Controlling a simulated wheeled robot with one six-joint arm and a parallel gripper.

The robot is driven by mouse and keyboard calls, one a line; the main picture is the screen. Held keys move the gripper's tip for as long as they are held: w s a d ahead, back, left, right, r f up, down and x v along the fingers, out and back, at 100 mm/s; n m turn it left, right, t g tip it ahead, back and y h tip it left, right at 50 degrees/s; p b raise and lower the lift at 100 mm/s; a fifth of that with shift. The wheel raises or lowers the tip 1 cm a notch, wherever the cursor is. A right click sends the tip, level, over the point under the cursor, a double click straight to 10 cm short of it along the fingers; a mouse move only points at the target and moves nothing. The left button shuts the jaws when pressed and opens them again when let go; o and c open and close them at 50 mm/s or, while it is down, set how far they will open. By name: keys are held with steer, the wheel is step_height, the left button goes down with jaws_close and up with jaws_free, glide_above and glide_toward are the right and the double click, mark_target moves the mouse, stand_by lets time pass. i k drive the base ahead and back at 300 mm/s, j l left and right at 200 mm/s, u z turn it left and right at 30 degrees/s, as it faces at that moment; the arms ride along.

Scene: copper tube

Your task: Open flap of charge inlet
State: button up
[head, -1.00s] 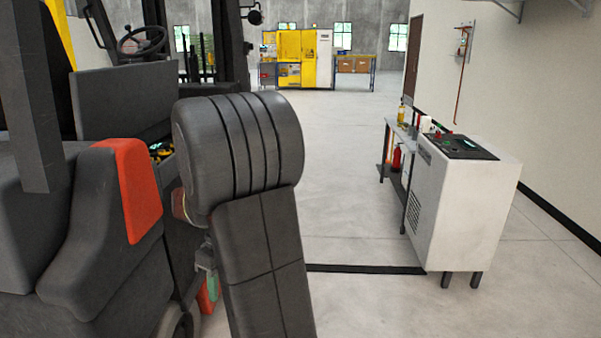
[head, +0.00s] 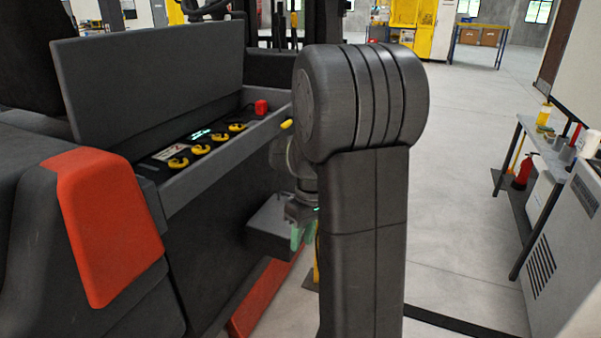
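The forklift truck fills the left of the head view, with a dark grey side panel (head: 225,225). Its battery compartment has its lid (head: 150,85) standing up. Inside is a battery (head: 190,150) with yellow caps. I cannot clearly make out the charge inlet or its flap.
A red part (head: 261,107) sits at the compartment's right end, near a yellow-tipped piece (head: 287,124). An orange-red corner cover (head: 105,225) is at the left. A bench (head: 535,150), fire extinguisher (head: 524,172) and white cabinet (head: 560,260) stand right. Floor between is clear.

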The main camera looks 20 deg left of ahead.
mark_target(268, 219)
steer(key=i+u, duration=0.2)
steer(key=i, duration=0.35)
steer(key=i+u, duration=0.25)
steer(key=i, duration=0.35)
steer(key=i+l+u, duration=0.2)
steer(key=i, duration=0.35)
